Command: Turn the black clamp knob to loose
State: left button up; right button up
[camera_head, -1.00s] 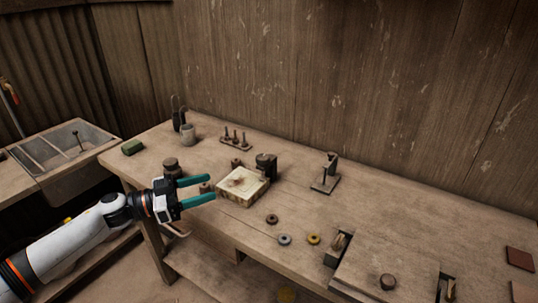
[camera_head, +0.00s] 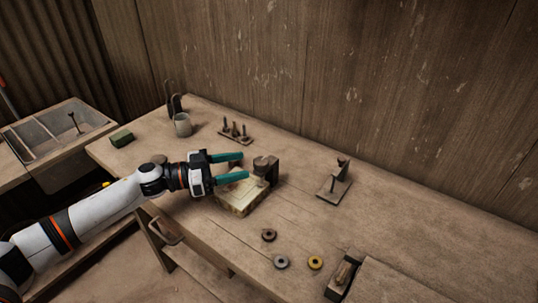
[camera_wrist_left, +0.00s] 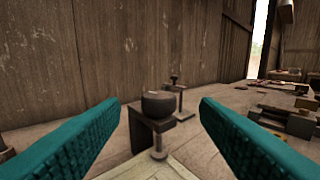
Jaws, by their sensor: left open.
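The black clamp knob (camera_head: 261,163) is a dark round cap on top of a dark clamp bracket (camera_head: 274,169). The clamp stands at the back corner of a pale square block (camera_head: 242,203) on the workbench. In the left wrist view the knob (camera_wrist_left: 158,104) is upright, centred between the fingers and a little beyond their tips. My left gripper (camera_head: 245,164) has teal fingers, spread open and empty, pointing at the knob from the left, with a small gap left. The left hand and fingers hide part of the block. My right gripper is not in view.
A dark stand (camera_head: 335,181) is right of the clamp. A rack of small pegs (camera_head: 235,133) and a grey cup (camera_head: 182,125) stand behind the left hand. Several washers (camera_head: 281,262) lie in front. The bench's right back is clear.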

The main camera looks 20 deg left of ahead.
aim_at(265, 160)
pick_arm(q)
jog(key=x, duration=0.4)
jog(key=shift+r+p, duration=0.15)
jog(key=shift+p, duration=0.15)
jog(key=x, duration=0.3)
jog(key=shift+w+d, duration=0.25)
jog(key=shift+d, duration=0.05)
jog(key=shift+w+d+p, duration=0.2)
jog(key=shift+d+p, duration=0.1)
jog(key=shift+d, duration=0.05)
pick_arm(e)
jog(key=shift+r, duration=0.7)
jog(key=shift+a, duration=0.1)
